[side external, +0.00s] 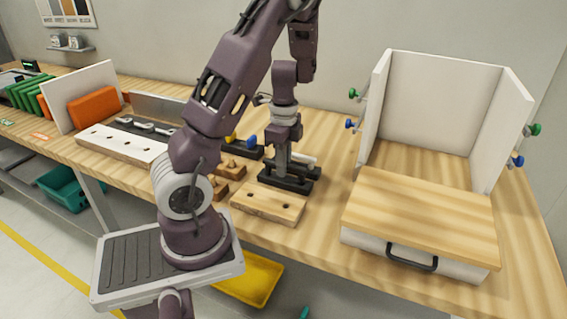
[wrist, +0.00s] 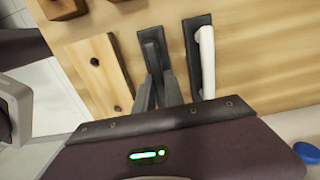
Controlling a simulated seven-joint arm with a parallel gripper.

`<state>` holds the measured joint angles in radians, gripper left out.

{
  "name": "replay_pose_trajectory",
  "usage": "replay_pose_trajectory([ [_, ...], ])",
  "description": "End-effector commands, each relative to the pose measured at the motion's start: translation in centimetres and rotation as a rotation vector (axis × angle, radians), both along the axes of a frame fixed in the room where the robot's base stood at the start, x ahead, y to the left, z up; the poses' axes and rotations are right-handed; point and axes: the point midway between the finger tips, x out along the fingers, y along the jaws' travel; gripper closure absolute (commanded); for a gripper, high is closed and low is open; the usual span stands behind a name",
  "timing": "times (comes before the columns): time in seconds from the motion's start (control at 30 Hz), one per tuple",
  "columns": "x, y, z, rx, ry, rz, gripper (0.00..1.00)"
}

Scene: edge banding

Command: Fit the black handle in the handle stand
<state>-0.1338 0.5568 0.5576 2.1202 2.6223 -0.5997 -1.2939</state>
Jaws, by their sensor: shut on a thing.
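My gripper (side external: 283,174) points down over the nearer of two low black stands (side external: 286,184) on the bench. In the wrist view its fingers (wrist: 160,92) are close together over that black stand (wrist: 150,36). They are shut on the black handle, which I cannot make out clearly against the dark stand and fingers. I cannot tell whether the handle is seated in the stand. The other black stand (wrist: 191,28) is beside it and holds a white handle (wrist: 207,60); in the side view the white handle (side external: 304,159) is behind my gripper.
A wooden block with holes (side external: 268,204) lies just in front of the stands. At right is a wood-topped drawer box (side external: 420,215) with its own black pull, below white panels (side external: 437,105) with coloured knobs. More wooden blocks (side external: 228,168) lie left of the stands.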

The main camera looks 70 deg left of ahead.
Motion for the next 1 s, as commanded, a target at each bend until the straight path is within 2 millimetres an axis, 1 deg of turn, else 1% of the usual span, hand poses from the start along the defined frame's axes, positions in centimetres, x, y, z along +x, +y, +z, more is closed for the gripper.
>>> replay_pose_trajectory([
  [0.6, -0.01, 0.01, -0.74, 0.000, 0.000, 0.000, 1.00],
  [0.87, 0.00, 0.01, -0.78, 0.001, -0.001, 0.000, 1.00],
  [0.9, 0.00, 0.01, -0.78, 0.001, -0.001, 0.000, 0.79],
  [1.0, -0.01, 0.01, -0.77, 0.001, -0.001, 0.000, 0.61],
])
